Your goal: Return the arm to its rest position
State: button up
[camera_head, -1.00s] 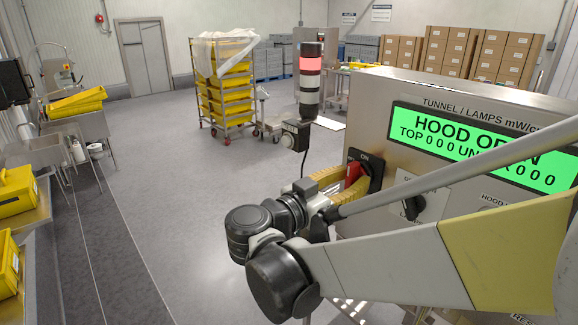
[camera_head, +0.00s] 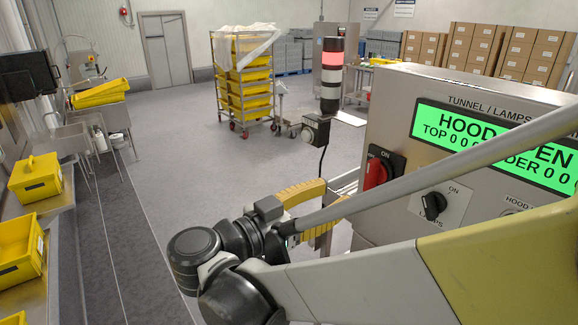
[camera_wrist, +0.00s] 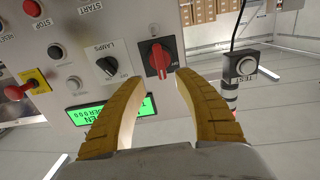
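My gripper (camera_head: 328,205) is at the end of my arm, in front of and left of the grey control panel (camera_head: 400,105). In the wrist view my gripper (camera_wrist: 160,88) has its two yellow ribbed fingers spread apart, with nothing between them. A red rotary switch (camera_head: 375,174) on a black plate sits on the panel to the right of the fingers, clear of them. It also shows in the wrist view just beyond the fingertips (camera_wrist: 157,58). My arm reaches in from the lower right, bent at the wrist.
The panel's green display (camera_head: 480,140) reads HOOD OPEN. A black LAMPS knob (camera_head: 434,205) is beside the red switch. A signal tower (camera_head: 331,85) with its red lamp lit stands behind. A yellow-crate cart (camera_head: 245,85) is farther back. Floor (camera_head: 165,150) to the left is open.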

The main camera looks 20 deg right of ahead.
jog(key=shift+s+a, duration=0.15)
jog(key=shift+a, duration=0.15)
jog(key=s+d+f+n+g+y+b, duration=0.1)
jog(key=d+f+n+y+b, duration=0.25)
jog(key=f, duration=0.55)
jog(key=s+d+f+n+y+b, duration=0.25)
jog(key=f+n+y, duration=0.2)
jog(key=f, duration=0.35)
jog(key=s+a+f+n+t+y+b, duration=0.1)
jog(key=s+a+f+n+y+b, duration=0.2)
jog(key=f, duration=0.7)
jog(key=a+n+y+b, duration=0.2)
jog(key=a+y+b, duration=0.1)
jog(key=a+y, duration=0.1)
jog(key=shift+s+a+f+n+t+y, duration=0.2)
jog(key=shift+f+n+t+y, duration=0.15)
jog(key=shift+y, duration=0.35)
